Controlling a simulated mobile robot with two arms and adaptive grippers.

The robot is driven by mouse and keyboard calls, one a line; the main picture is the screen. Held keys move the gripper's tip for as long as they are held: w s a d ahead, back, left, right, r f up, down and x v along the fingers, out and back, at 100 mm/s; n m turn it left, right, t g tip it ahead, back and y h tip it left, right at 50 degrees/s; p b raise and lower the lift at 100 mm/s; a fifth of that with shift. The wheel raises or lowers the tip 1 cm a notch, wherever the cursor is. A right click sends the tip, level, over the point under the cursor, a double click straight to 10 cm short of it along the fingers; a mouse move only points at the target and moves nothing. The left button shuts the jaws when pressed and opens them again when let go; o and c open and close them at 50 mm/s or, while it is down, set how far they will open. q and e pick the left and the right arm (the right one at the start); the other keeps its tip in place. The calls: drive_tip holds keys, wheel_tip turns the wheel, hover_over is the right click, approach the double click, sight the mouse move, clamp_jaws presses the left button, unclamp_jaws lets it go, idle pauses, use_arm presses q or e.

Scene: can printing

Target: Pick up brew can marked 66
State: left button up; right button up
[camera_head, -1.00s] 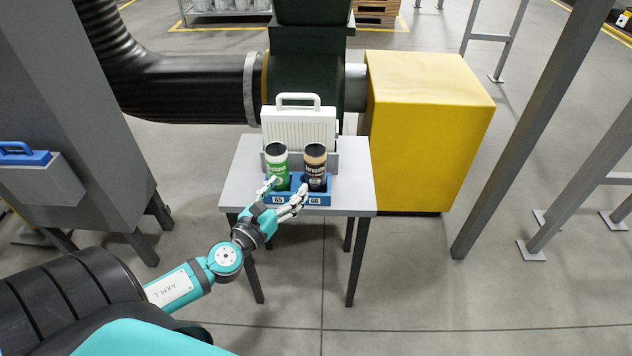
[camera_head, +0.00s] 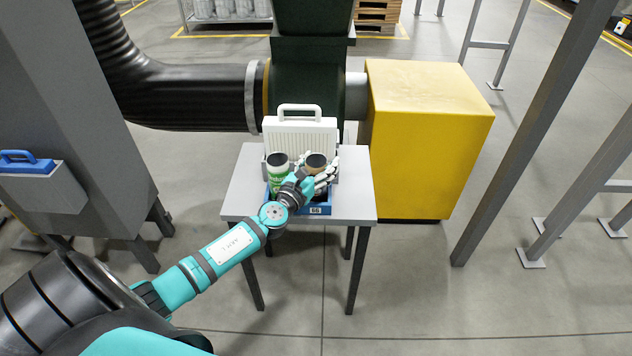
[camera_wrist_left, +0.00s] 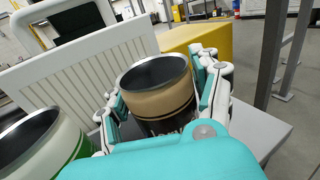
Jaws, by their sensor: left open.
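The brew can above the 66 label is dark with a tan top band (camera_head: 316,161) and stands upright in the right slot of a blue holder (camera_head: 317,209). In the left wrist view the can (camera_wrist_left: 158,99) sits between the fingers of my left gripper (camera_wrist_left: 160,95), one on each side. My left gripper (camera_head: 312,178) is open around the can and hides much of its body in the head view. I cannot tell whether the fingers touch it. My right gripper is not in view.
A green and white can (camera_head: 280,180) stands close on the left in the same holder; it also shows in the left wrist view (camera_wrist_left: 45,145). A white ribbed panel with a handle (camera_head: 300,128) stands behind. The grey table (camera_head: 352,190) is clear at the right.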

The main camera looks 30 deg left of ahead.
use_arm(q)
drive_tip(key=shift+w+f, duration=0.15)
drive_tip(key=shift+w, duration=1.1)
drive_tip(key=c, duration=0.7)
drive_tip(key=shift+c, duration=0.4)
